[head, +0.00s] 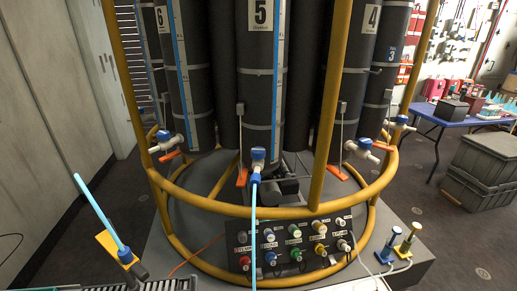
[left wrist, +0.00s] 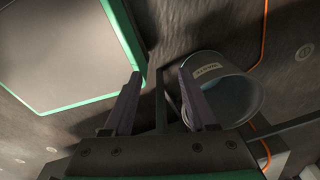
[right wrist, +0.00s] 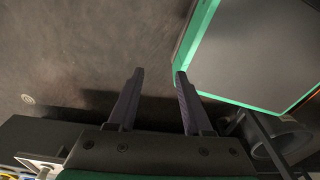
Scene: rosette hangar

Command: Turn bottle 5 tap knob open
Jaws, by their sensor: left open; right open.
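Bottle 5 (head: 256,95) is the tall black cylinder in the middle of the head view, with a white label "5" and a blue level strip. Its tap knob (head: 257,154) is blue and sits on a tap at the bottle's lower front. A light blue hose (head: 254,215) runs down from this tap. An orange tag or lever (head: 242,177) hangs just left of it. My left gripper (left wrist: 158,75) is open and empty in the left wrist view, and my right gripper (right wrist: 160,74) is open and empty in the right wrist view. Neither gripper shows in the head view.
A yellow ring frame (head: 245,210) surrounds the bottles; an upright post (head: 332,100) stands right of bottle 5. A bucket (left wrist: 228,88) lies beyond the left fingers. A blue table (head: 455,118) and grey crates (head: 485,165) stand right.

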